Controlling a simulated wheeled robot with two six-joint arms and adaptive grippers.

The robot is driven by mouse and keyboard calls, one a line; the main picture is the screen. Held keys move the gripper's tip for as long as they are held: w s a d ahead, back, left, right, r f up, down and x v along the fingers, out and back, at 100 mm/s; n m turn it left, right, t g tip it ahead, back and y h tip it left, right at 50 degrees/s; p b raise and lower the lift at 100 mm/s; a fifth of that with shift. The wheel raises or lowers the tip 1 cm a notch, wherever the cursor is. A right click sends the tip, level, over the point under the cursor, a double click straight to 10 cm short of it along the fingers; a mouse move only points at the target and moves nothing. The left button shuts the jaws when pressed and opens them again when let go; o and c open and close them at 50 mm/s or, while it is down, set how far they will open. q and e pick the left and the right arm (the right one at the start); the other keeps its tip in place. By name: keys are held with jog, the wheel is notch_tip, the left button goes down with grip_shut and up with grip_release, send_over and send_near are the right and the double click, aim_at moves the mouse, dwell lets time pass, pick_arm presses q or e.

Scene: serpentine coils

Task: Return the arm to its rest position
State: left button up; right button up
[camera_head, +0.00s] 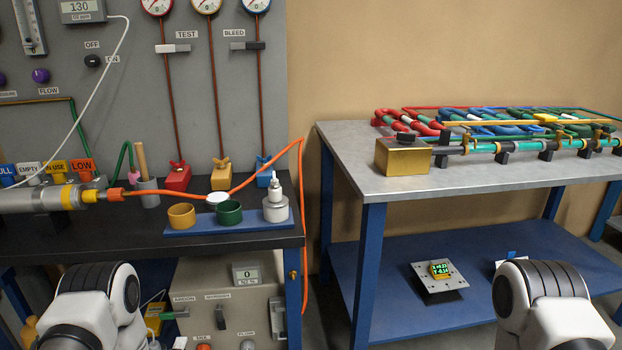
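Part of my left arm shows at the bottom left, as a white link with a black ribbed joint. Part of my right arm shows at the bottom right in the same form. Both arms sit low in front of the furniture, and neither appears to touch anything. Neither gripper is in the picture, so I cannot see their fingers or whether they hold anything.
A black bench (130,238) at left bears a metal cylinder (38,198), an orange hose (165,194) and a blue tray (190,227) with small cups. A grey-topped table (360,168) at right carries coloured coils (470,123) and a brass block (403,157). Floor shows between them.

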pick_arm(q)
jog(key=s+d+f+n+g+h, duration=0.1)
jog(key=s+d+f+n+g, duration=0.3)
jog(key=s, duration=0.4)
jog(key=s+d+f+n+g+h, duration=0.1)
jog(key=s+d+f+n+g, duration=0.2)
jog(key=s+d+f+g, duration=0.25)
jog(key=s+n+g, duration=0.7)
jog(key=s+n, duration=0.2)
jog(key=s, duration=0.8)
notch_tip(320, 180, up, 17)
jog(key=p, duration=1.8)
jog(key=shift+a+n, duration=0.3)
jog(key=shift+a, duration=0.05)
jog(key=shift+s+r, duration=0.1)
